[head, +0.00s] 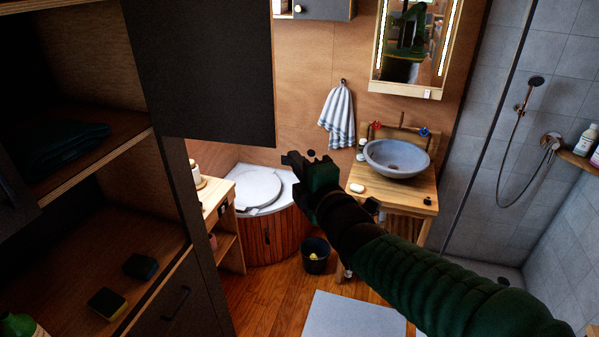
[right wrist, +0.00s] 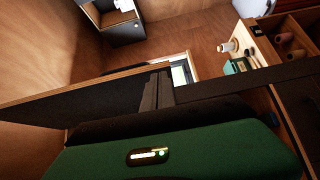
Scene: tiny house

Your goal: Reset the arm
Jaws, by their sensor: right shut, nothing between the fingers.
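My right arm (head: 430,270) comes in from the lower right in the head view and reaches up toward the middle. Its gripper (head: 291,158) is shut and empty, held in the air in front of the round wooden toilet (head: 270,238) and left of the sink. In the right wrist view the dark fingers (right wrist: 158,92) show at the centre above the green gripper body (right wrist: 180,160), with the dark cabinet door (right wrist: 80,98) beside them. My left gripper does not show in the head view.
An open cabinet with shelves (head: 110,155) and a dark door (head: 205,70) fills the left. A grey basin (head: 396,158) stands on a wooden counter (head: 412,200). A small black bin (head: 315,258) and a grey mat (head: 352,316) are on the floor. A striped towel (head: 338,118) hangs on the wall.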

